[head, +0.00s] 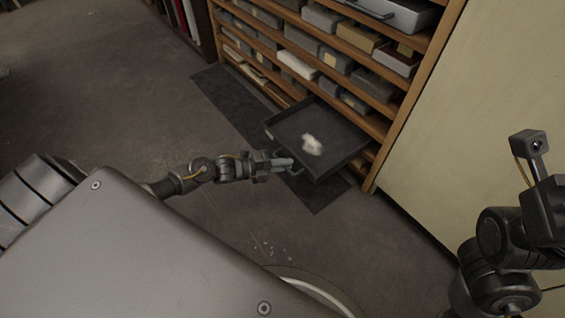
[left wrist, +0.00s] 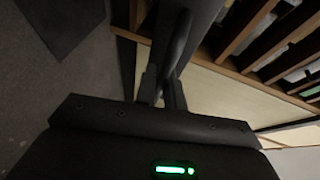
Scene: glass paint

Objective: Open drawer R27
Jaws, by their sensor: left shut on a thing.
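A dark grey drawer (head: 340,150) is pulled well out of the low part of a wooden shelf rack. A white crumpled thing lies in it. No label can be read, so I cannot tell if this is R27. My left gripper (head: 284,164) is at the drawer's front, shut on its handle (head: 292,171). In the left wrist view, the fingers (left wrist: 162,90) close around the dark handle bar (left wrist: 180,45). My right arm shows at the right edge, but its gripper's jaws are not in view.
The wooden rack (head: 432,75) holds several grey boxes and drawers. Another grey drawer (head: 408,17) sticks out near its top. A dark mat (head: 228,97) lies along the rack's foot. A pale wall panel (head: 490,90) stands at the right. The floor (head: 110,80) at the left is clear.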

